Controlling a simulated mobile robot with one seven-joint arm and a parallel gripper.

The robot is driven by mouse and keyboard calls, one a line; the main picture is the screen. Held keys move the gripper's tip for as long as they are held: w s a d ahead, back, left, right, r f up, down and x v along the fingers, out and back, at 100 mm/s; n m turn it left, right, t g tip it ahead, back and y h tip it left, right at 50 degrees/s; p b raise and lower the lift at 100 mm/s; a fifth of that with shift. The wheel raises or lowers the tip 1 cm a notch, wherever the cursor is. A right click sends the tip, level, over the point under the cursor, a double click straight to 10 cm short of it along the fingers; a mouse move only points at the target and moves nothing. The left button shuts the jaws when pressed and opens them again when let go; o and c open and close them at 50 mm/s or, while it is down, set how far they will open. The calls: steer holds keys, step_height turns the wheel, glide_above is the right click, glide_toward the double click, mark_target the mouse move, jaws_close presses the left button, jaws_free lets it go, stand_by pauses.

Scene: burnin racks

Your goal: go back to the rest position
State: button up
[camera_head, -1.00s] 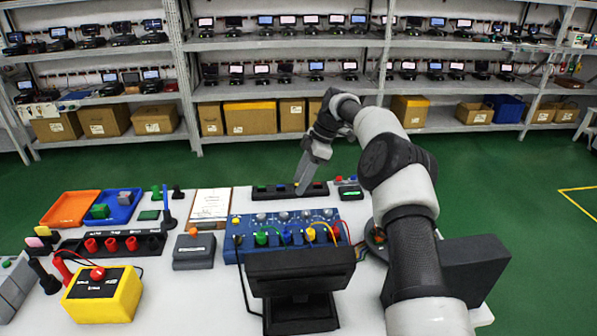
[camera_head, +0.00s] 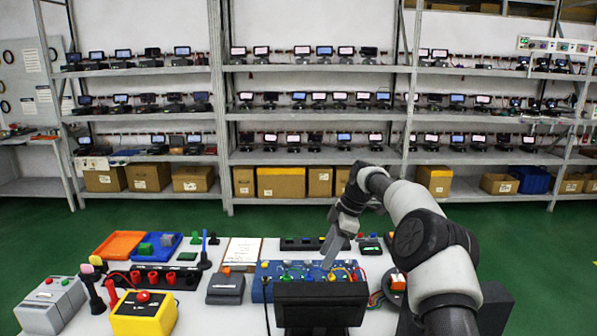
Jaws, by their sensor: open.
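My gripper (camera_head: 330,262) hangs from my bent arm on the right side of the head view. It points down and a little left over the back right of the blue board (camera_head: 258,290) on the white table. Its fingers look slim and hold nothing that I can see. The gap between them is too small to make out. A dark monitor-like box in front hides part of the blue board.
A yellow box with a red button (camera_head: 144,314), a grey box (camera_head: 225,288), an orange tray (camera_head: 118,243) and a blue tray (camera_head: 160,252) stand on the table's left. Shelves (camera_head: 330,158) with many small devices and cardboard boxes stand behind. Green floor lies between.

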steer(key=s+r+m+t+h+p, duration=0.1)
steer(key=s+r+m+h, duration=0.15)
steer(key=s+r, duration=0.7)
steer(key=s+r+m+t+h+p, duration=0.15)
steer(key=s+r+m, duration=0.25)
steer(key=s+r, duration=0.55)
steer(key=s+d+m+t, duration=0.1)
steer(key=s+m, duration=0.2)
steer(key=s, duration=0.5)
steer(key=s+d+r+m+t+p, duration=0.1)
steer(key=s+d+m, duration=0.1)
steer(key=s+m, duration=0.2)
steer(key=s+d+r+m+t+p, duration=0.1)
steer(key=s+m, duration=0.3)
steer(key=s, duration=0.7)
steer(key=shift+s+d+r, duration=0.2)
steer(key=shift+s+d, duration=0.1)
steer(key=shift+d, duration=0.45)
